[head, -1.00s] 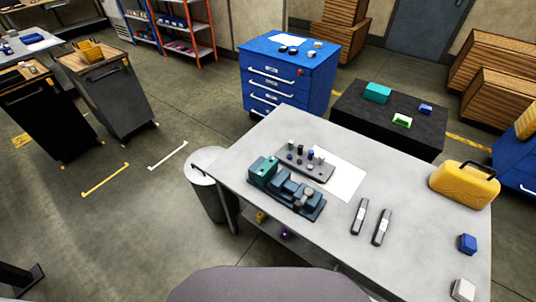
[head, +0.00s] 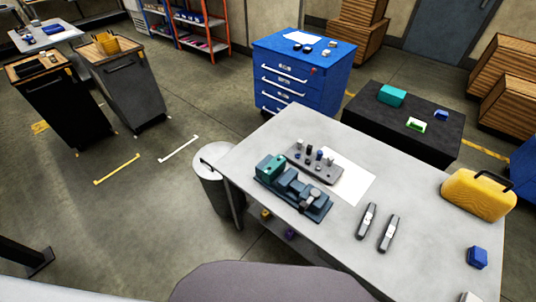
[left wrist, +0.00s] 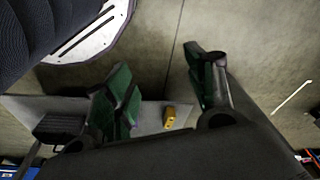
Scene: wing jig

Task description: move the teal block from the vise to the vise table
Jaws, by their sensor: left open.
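The teal block (head: 270,166) sits at the left end of the dark blue-grey vise (head: 290,182). I cannot tell from here how tightly the jaws hold it. The vise stands near the left edge of the light grey vise table (head: 318,243). My left gripper (left wrist: 157,62) shows only in the left wrist view, with its green-padded fingers apart and nothing between them. It points at the floor and is away from the block, which that view does not show. My right gripper is not in view.
A grey fixture plate with small parts (head: 316,165) stands behind the vise, beside a white sheet (head: 350,183). Two grey tools (head: 388,233), a yellow case (head: 478,195) and a blue block (head: 477,257) lie farther right. A bin (head: 212,180) stands left of the table. The table's front middle is clear.

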